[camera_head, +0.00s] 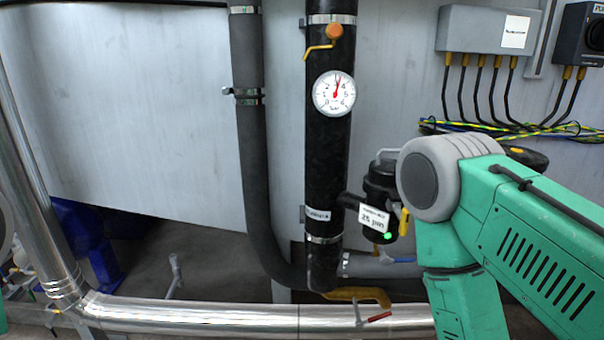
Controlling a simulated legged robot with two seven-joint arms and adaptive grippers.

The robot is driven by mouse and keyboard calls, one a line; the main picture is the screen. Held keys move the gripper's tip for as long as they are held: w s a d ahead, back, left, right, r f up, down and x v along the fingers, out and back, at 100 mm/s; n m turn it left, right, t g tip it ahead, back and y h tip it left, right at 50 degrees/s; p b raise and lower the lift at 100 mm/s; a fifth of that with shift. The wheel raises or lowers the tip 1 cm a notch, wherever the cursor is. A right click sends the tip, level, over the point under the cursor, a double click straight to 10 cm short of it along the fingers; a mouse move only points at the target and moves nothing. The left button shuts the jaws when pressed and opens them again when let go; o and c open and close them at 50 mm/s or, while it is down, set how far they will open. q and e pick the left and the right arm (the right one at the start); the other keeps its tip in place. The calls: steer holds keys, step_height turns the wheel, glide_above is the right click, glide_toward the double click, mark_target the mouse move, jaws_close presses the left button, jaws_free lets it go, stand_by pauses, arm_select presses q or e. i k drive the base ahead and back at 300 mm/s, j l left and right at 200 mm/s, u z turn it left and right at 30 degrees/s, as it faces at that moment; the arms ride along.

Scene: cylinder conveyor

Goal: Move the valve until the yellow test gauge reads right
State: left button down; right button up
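A round white gauge (334,93) with a red needle sits on the black vertical pipe. Its needle points almost straight up, slightly right, near the 3 to 4 marks. No yellow gauge body shows. Above it, a small valve with an orange knob (334,31) has a yellow lever (318,50) reaching to the left. Lower down are a red-handled lever (378,317) on the bottom pipe, a blue lever (398,260) and a yellow lever (404,222) beside a black canister. My green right arm covers the lower right; neither gripper shows.
The black pipe (328,165) stands mid-picture beside a grey hose (250,170). A black canister (381,182) with a "25 μm" label and green light is close to my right arm. A shiny pipe (200,316) crosses the bottom. A grey cable box (470,30) hangs upper right.

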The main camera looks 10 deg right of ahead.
mark_target(360, 323)
steer(key=k+l+z, duration=0.25)
steer(key=z, duration=0.25)
steer(key=k+l+z, duration=0.2)
steer(key=l+z, duration=0.25)
steer(key=i+j+z, duration=0.3)
steer(key=i+j, duration=0.25)
steer(key=i+j+z, duration=0.35)
steer(key=j, duration=0.3)
steer(key=i+l, duration=0.05)
steer(key=i, duration=0.05)
